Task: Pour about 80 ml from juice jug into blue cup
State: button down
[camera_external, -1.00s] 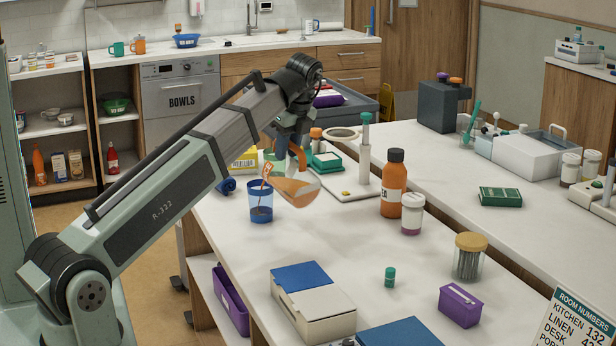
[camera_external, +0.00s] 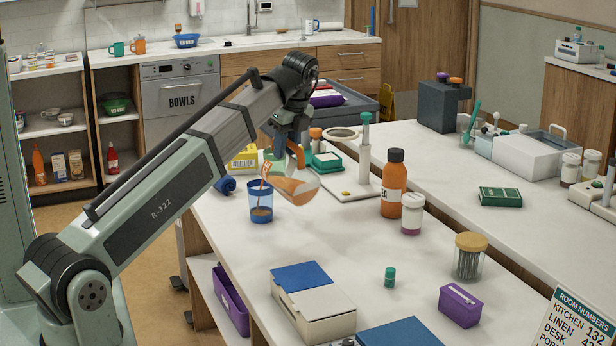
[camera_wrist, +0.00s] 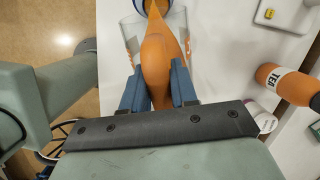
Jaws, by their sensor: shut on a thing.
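The juice jug (camera_external: 298,187) is clear with orange juice inside and is tilted steeply, its mouth toward the blue cup. The blue cup (camera_external: 261,207) stands upright on the white table, with orange-brown liquid in its lower part. An orange stream shows at the cup's top. My gripper (camera_external: 290,150) is above and behind the cup, shut on the jug. In the wrist view the blue fingers of my gripper (camera_wrist: 159,90) sit on both sides of the jug (camera_wrist: 155,60). Only part of the cup's rim (camera_wrist: 148,4) shows at the top edge there.
A stand with a white post (camera_external: 363,165) is behind. A box with a blue lid (camera_external: 312,303) lies in front. The table between cup and box is clear.

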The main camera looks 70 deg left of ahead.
aim_at(296, 163)
jog(key=shift+s+a+r+h+p, duration=0.2)
jog(key=shift+a+r+h+p, duration=0.1)
jog(key=shift+a+h+p, duration=0.35)
dwell(1.3)
jog(key=d+y, duration=0.1)
jog(key=w+d+f+y, duration=0.1)
jog(key=shift+d+f, duration=0.15)
jog(key=shift+d, duration=0.25)
jog(key=shift+f+y, duration=0.15)
jog(key=shift+y, duration=0.1)
jog(key=shift+w+d+f+g+y, duration=0.15)
jog(key=shift+d+f+g+y, duration=0.15)
jog(key=shift+d+f+y, duration=0.25)
jog(key=shift+w+d+f+g+y, duration=0.15)
jog(key=shift+d+f+g+y, duration=0.2)
jog(key=shift+f+y, duration=0.25)
jog(key=shift+d, duration=0.1)
dwell(1.0)
